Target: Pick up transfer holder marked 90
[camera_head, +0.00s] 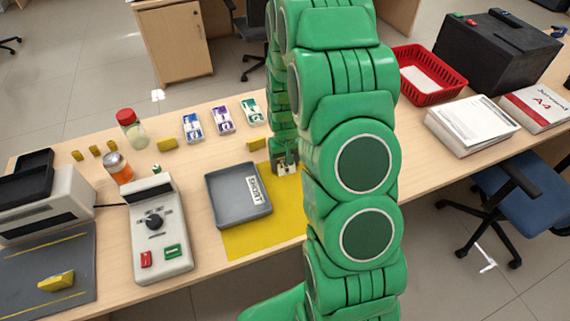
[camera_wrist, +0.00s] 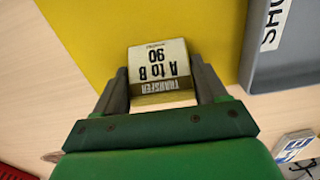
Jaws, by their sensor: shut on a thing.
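The transfer holder (camera_wrist: 158,70) is a small block with a pale yellowish label reading "TRANSFER A to B 90", upside down in the wrist view. My gripper (camera_wrist: 163,78) is shut on it, one finger on each side. In the head view my gripper (camera_head: 285,166) is at the far right part of the yellow mat (camera_head: 250,238), right of the grey tray (camera_head: 222,218). The holder is hard to make out there. I cannot tell whether it touches the surface.
The grey tray has a white label reading "SHORT". A red basket (camera_head: 428,75) and paper stack (camera_head: 472,124) stand right of my arm.

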